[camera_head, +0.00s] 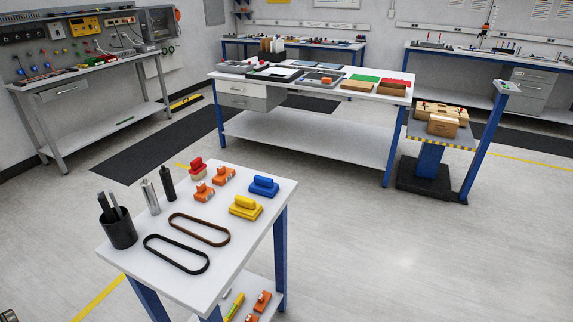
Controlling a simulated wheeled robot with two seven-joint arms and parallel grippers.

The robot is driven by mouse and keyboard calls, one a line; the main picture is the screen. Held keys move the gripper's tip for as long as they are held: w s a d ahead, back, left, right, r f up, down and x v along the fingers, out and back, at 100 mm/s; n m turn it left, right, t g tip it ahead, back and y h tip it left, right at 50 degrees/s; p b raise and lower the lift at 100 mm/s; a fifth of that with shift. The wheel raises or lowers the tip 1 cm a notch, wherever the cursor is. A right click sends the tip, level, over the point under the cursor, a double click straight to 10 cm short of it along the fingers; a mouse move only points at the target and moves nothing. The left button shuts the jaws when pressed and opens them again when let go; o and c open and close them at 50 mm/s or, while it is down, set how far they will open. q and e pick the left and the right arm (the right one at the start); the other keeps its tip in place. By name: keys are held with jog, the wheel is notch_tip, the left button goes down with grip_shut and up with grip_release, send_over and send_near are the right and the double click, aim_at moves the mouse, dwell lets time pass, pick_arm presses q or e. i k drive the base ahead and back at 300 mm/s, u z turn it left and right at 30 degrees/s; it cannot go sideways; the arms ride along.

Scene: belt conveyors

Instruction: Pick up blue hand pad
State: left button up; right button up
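The blue hand pad (263,187) lies on the near white table (245,211), close to its right back edge. It has a flat base and a raised rounded grip. A yellow hand pad (245,207) of the same kind is just in front of it, a little to its left. A red hand pad (197,168) is at the back left of the tabletop. Nothing covers the blue pad. Neither of my grippers can be made out. A small dark grey piece shows at the bottom left corner, too cut off to identify.
Several orange parts (222,175), two belt loops (176,253), a silver cylinder (151,196), a black cylinder (168,182) and a black cup (120,229) share the tabletop. A lower shelf holds more parts. The floor (400,250) to the right is clear. A long workbench (300,143) stands behind.

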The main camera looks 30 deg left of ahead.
aim_at(264, 186)
jog(key=i, duration=1.45)
jog(key=u, duration=1.85)
